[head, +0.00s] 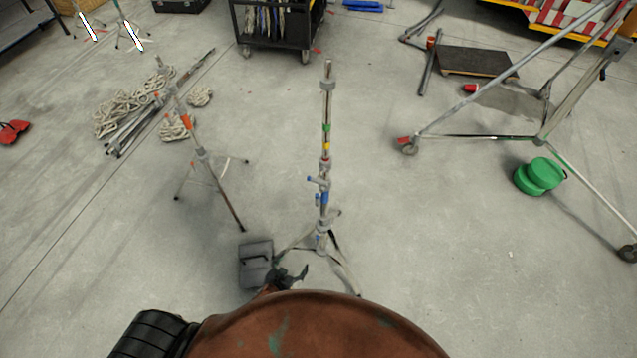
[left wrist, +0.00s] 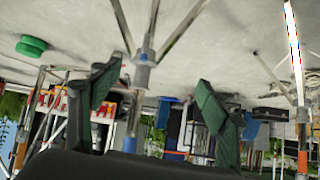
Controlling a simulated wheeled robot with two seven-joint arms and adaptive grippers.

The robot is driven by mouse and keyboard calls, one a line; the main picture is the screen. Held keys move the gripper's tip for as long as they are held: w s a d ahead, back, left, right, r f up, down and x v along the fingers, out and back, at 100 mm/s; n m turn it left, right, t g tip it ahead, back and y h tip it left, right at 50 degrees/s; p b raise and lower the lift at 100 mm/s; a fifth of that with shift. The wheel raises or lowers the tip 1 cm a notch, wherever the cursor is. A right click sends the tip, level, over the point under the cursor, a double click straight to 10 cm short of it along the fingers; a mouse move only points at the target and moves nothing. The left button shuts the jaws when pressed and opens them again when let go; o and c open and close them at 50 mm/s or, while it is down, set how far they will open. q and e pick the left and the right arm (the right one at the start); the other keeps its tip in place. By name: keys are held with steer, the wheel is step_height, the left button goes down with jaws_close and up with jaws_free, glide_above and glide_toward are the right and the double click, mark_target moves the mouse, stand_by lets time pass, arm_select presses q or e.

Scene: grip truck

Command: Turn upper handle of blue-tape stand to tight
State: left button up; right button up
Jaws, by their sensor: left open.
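The blue-tape stand (head: 323,205) stands upright on spread legs in the middle of the head view, with green, yellow and blue tape on its pole. A small blue-ended handle (head: 315,181) sticks out left from its upper collar; a lower blue handle (head: 318,200) is below it. My left gripper (head: 292,277) is low beside the stand's base, left of the pole. In the left wrist view, which is upside down, my open left gripper (left wrist: 158,100) has empty fingers. The stand's pole (left wrist: 141,75) shows between them, apparently beyond the tips. My right gripper is not seen.
An orange-marked stand (head: 203,165) is to the left, near coiled rope (head: 125,110). A wheeled metal frame (head: 541,139) and green round cases (head: 540,177) are right. Floor between is clear.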

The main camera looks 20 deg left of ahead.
arm_select(q)
steer(key=w+d+r+t+b, duration=0.15)
steer(key=w+r, duration=0.25)
steer(key=r, duration=0.4)
steer(key=w+d+r+t, duration=0.1)
steer(key=w+r+t, duration=0.2)
steer(key=w+r, duration=0.35)
steer(key=t+b, duration=0.2)
steer(key=t, duration=0.2)
glide_toward(317, 182)
steer(key=w, duration=0.4)
steer(key=shift+n+g, duration=0.25)
steer(key=shift+n, duration=0.15)
steer(key=w, duration=0.7)
steer(key=shift+d+r, duration=0.1)
steer(key=shift+r, duration=0.15)
steer(key=shift+c, duration=0.6)
steer(key=c, duration=1.1)
